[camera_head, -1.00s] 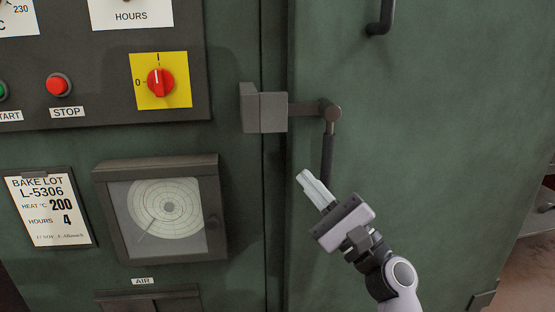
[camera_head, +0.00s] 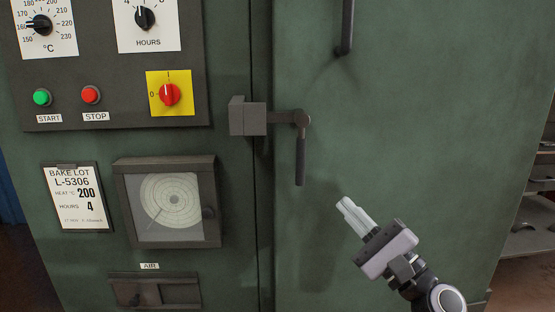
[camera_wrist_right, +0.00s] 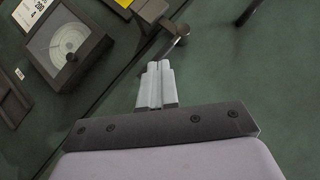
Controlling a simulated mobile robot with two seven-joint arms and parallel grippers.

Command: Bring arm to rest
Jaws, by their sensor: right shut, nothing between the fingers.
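My right gripper (camera_head: 345,206) is in front of the green oven door (camera_head: 400,130), low and to the right of the door latch handle (camera_head: 300,160). Its fingers are together with nothing between them, and it is apart from the handle in the head view. The handle hangs straight down from its pivot beside the latch block (camera_head: 248,118). In the right wrist view the closed fingers (camera_wrist_right: 157,64) point up toward the latch handle (camera_wrist_right: 180,25). My left gripper is not in view.
A control panel (camera_head: 110,110) with dials, a green start button, a red stop button and a red switch (camera_head: 169,94) is at the left. A chart recorder (camera_head: 168,202) and a bake lot card (camera_head: 77,197) are below. A door pull (camera_head: 346,28) sticks out above. Shelving (camera_head: 530,215) stands at the right.

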